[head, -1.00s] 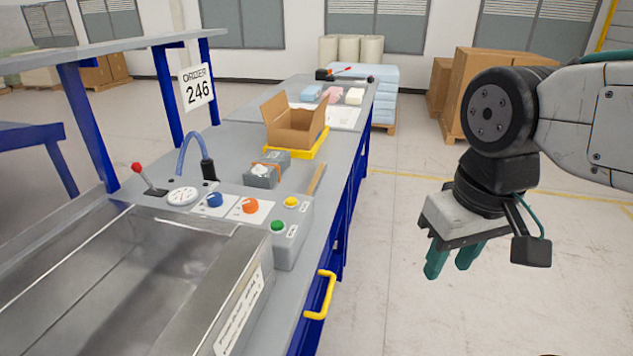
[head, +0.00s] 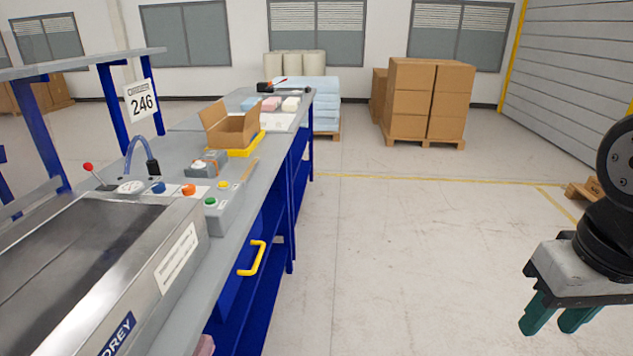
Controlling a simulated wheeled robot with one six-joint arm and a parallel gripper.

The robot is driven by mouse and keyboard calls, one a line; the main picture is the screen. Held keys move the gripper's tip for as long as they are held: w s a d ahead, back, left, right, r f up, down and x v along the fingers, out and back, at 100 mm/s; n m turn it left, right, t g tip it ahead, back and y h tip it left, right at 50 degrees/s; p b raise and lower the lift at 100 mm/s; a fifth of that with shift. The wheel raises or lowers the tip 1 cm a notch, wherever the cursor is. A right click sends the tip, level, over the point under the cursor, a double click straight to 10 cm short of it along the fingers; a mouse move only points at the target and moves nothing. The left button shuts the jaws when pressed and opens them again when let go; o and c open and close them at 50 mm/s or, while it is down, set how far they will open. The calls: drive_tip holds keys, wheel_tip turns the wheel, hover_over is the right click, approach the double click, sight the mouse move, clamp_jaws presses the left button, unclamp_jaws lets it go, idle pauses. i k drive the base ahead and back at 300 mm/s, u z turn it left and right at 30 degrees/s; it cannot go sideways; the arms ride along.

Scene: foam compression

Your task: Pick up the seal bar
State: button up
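No part is clearly marked as the seal bar, and I cannot tell for sure which thing it is. My gripper (head: 557,316) is at the lower right, pointing down over the open floor, well away from the bench. Its two teal fingers are apart with nothing between them.
A steel chamber (head: 165,262) with a control box (head: 222,212) fills the near bench. An open carton (head: 230,128) is in a yellow tray (head: 246,148), behind a grey strapped block (head: 207,164). A yellow handle (head: 256,258) juts into the aisle. Stacked boxes (head: 428,98) stand behind clear floor.

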sight(247, 176)
drive_tip(key=z, duration=0.65)
drive_tip(key=i, duration=1.35)
drive_tip(key=u, duration=0.9)
drive_tip(key=i, duration=0.8)
drive_tip(key=u, duration=1.25)
drive_tip(key=i, duration=0.25)
drive_tip(key=u, duration=0.15)
